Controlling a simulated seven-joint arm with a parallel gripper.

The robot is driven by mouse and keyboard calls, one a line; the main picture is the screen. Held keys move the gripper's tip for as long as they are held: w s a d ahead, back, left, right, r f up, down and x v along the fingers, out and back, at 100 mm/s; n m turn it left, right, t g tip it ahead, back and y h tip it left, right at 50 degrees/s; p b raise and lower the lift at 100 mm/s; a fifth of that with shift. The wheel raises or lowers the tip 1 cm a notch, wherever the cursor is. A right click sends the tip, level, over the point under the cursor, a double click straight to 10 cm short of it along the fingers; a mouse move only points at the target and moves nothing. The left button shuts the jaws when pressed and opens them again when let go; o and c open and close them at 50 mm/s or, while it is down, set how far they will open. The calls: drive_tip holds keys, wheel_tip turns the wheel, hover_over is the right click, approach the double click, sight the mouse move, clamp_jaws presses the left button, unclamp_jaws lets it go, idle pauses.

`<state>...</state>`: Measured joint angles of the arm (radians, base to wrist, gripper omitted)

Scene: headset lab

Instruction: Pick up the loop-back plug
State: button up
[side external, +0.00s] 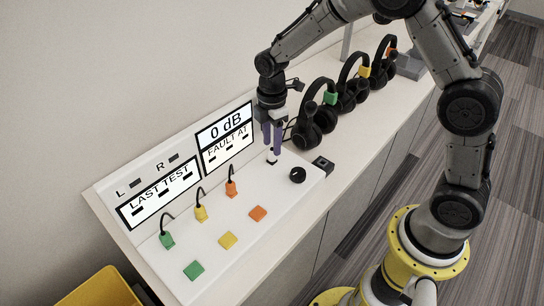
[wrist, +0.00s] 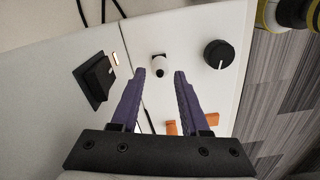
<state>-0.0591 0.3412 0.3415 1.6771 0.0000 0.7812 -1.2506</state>
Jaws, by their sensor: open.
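I take the loop-back plug (wrist: 158,62) to be the small white cylinder with a dark end on the white panel. In the side view (side external: 272,160) it shows just below my fingertips. My gripper (side external: 272,149) points down at it, with purple fingers. In the wrist view my gripper (wrist: 160,73) is open and empty, its fingertips on either side of the plug's line. The plug sits between and slightly beyond the tips, apart from both fingers. How it is seated in the panel is not clear.
A black knob (side external: 297,175) stands close to the right. A black switch (wrist: 97,80) is left of the fingers. The sloped displays (side external: 225,137) rise beside my gripper. Corded orange (side external: 231,187), yellow (side external: 201,212) and green (side external: 167,239) plugs stand nearby. Headsets (side external: 318,117) stand behind.

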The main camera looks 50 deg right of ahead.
sight(272, 150)
drive_tip(key=shift+f, duration=1.9)
clamp_jaws()
